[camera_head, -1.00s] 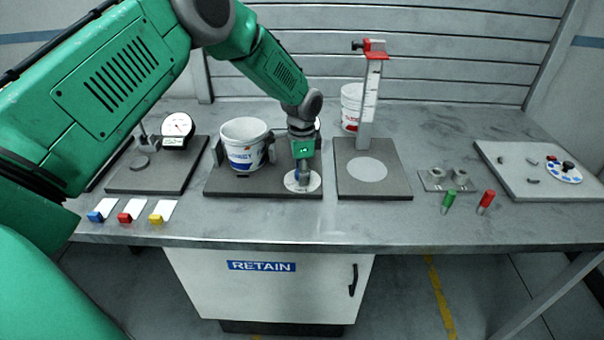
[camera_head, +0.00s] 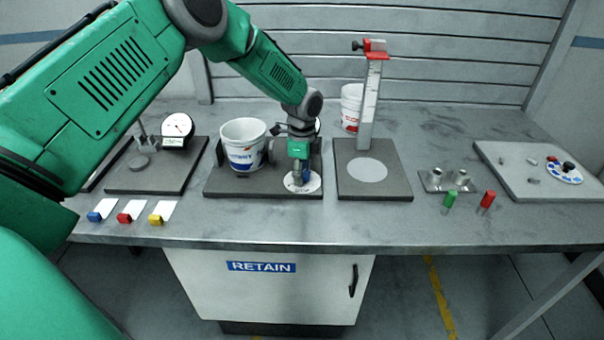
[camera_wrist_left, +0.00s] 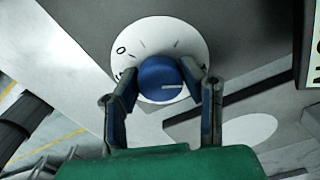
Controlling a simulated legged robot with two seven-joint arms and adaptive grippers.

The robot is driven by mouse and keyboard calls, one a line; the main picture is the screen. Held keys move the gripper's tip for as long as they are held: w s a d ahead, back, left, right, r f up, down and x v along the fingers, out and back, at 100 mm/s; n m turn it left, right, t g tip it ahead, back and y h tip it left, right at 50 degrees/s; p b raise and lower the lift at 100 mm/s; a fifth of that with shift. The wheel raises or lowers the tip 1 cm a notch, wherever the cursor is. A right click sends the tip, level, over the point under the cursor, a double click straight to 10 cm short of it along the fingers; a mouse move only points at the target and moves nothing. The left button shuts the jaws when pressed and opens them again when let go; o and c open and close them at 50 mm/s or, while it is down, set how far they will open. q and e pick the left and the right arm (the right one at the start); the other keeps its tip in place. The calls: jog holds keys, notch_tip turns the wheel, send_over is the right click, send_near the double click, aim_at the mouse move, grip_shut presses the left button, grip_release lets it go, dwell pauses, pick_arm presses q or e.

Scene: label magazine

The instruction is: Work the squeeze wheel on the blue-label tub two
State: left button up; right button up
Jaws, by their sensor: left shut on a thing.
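The blue-label tub (camera_head: 243,148) is a white bucket standing upright on a dark base plate (camera_head: 225,188). The squeeze wheel is a blue knob (camera_wrist_left: 160,78) with a pale pointer line, on a white dial (camera_wrist_left: 185,35) with tick marks and an "O". The dial also shows at the plate's front right in the head view (camera_head: 313,184). My left gripper (camera_head: 301,181) points down over the dial. In the left wrist view its fingers (camera_wrist_left: 168,80) are closed on opposite sides of the knob. The pointer line lies toward the picture's right. The gripper mostly hides the knob in the head view.
A dial gauge (camera_head: 177,130) stands to the left. To the right are a tall post with a red top (camera_head: 371,95), a red-label tub (camera_head: 351,105) behind it, and green (camera_head: 450,199) and red (camera_head: 487,200) pegs. Coloured tags (camera_head: 130,212) lie at the front left.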

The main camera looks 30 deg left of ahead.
aim_at(303, 171)
pick_arm(q)
jog(key=shift+w+r, duration=0.1)
jog(key=shift+w, duration=0.1)
jog(key=o, duration=1.1)
jog(key=shift+d, duration=0.1)
jog(key=shift+o, duration=0.2)
jog(key=shift+f, duration=0.2)
jog(key=shift+r, duration=0.25)
notch_tip(303, 171, up, 11)
jog(key=shift+r, duration=0.15)
jog(key=shift+w, duration=0.1)
